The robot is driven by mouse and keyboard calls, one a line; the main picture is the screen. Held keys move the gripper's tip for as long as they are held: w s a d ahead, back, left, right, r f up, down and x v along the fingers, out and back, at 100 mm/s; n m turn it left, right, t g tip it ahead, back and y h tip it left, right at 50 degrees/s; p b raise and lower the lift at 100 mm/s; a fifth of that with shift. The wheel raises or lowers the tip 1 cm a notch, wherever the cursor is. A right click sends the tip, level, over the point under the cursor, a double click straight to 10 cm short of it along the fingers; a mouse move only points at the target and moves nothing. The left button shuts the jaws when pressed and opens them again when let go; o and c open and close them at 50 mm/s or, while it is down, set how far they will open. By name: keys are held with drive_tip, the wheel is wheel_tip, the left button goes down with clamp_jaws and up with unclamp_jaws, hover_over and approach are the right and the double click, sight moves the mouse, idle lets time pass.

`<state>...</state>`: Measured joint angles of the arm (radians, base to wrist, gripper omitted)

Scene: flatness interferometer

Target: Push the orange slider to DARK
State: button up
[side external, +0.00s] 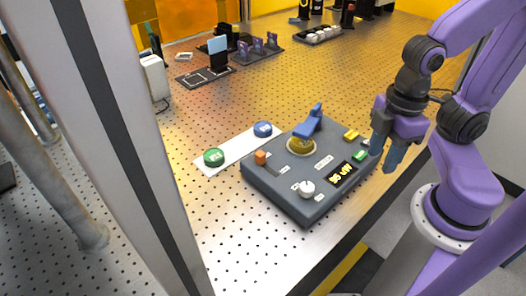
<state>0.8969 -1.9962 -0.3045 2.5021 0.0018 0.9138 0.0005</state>
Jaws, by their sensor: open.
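The orange slider (260,157) is a small upright knob at the left corner of the dark grey control box (290,205). A short slot runs from it toward the lower right, with small labels beside it that are too small to read. My gripper (385,160) is open and empty, pointing down at the right end of the box. It is well apart from the slider. I cannot tell how high its fingers are above the box or table edge.
The box also carries a blue lever (309,122), a white knob (307,187), a lit display (342,174), and yellow and green buttons. A white strip with green (214,157) and blue (262,129) buttons lies left of it. A pale post blocks the left foreground.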

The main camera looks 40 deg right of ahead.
drive_tip(key=shift+o, duration=0.3)
drive_tip(key=shift+w+a, duration=0.1)
wheel_tip(320, 180, up, 11)
drive_tip(key=m, duration=1.3)
hover_over(258, 152)
wheel_tip(258, 152, down, 16)
drive_tip(key=shift+f, duration=0.25)
